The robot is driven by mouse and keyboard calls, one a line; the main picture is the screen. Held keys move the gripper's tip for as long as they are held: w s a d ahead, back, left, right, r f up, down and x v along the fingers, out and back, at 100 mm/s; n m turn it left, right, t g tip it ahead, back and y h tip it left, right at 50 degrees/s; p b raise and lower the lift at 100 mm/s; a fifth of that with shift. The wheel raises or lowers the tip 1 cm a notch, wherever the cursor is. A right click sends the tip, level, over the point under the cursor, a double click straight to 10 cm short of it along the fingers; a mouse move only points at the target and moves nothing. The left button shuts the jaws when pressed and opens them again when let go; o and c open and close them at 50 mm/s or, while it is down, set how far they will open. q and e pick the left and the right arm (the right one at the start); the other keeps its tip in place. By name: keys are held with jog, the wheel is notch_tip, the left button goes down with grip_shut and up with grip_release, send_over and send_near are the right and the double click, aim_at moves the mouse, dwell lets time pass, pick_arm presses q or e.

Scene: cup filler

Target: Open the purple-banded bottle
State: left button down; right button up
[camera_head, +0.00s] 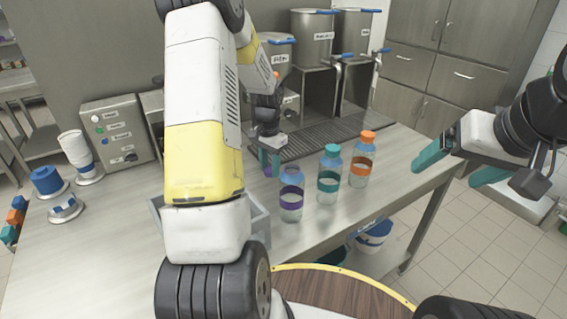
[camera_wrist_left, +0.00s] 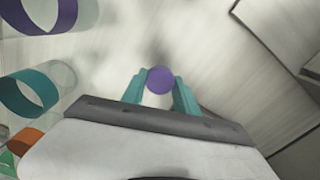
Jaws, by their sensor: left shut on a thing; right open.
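The purple-banded bottle (camera_head: 291,198) stands upright on the counter, at the left of a row of bottles. No cap shows on its top. My left gripper (camera_head: 269,164) is behind and left of it, shut on a small round purple cap. In the left wrist view the purple cap (camera_wrist_left: 160,80) sits between the teal fingertips, apart from the bottle, whose purple band (camera_wrist_left: 40,14) shows at the upper left. My right gripper (camera_head: 456,168) is open and empty beyond the counter's right edge.
A teal-capped bottle (camera_head: 329,178) and an orange-capped bottle (camera_head: 361,164) stand to the right. A grey tray (camera_head: 260,228) is partly hidden behind my left arm. Metal dispensers (camera_head: 312,38) stand at the back. Stacked cups (camera_head: 76,150) are at the left.

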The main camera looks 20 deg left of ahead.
pick_arm(q)
jog(key=shift+f, duration=1.8)
jog(key=shift+f, duration=0.1)
jog(key=c, duration=0.9)
grip_release()
notch_tip(320, 180, up, 12)
notch_tip(320, 180, up, 7)
jog(key=t, duration=0.1)
send_over(270, 169)
jog(key=s+d, duration=0.3)
jog(key=s, duration=0.1)
jog(key=s+d+r+n+t, duration=0.2)
jog(key=s+d+r, duration=0.2)
jog(key=s+r, duration=0.3)
jog(key=s+d+r+t, duration=0.1)
jog(key=s, duration=0.3)
jog(key=s+d+r+n+t+h, duration=0.1)
jog(key=s+d, duration=0.1)
jog(key=s, duration=0.2)
jog(key=s+d+r+n+t+h, duration=0.1)
jog(key=s+d, duration=0.1)
jog(key=s, duration=0.3)
jog(key=shift+s+d+r, duration=0.1)
jog(key=shift+d, duration=0.05)
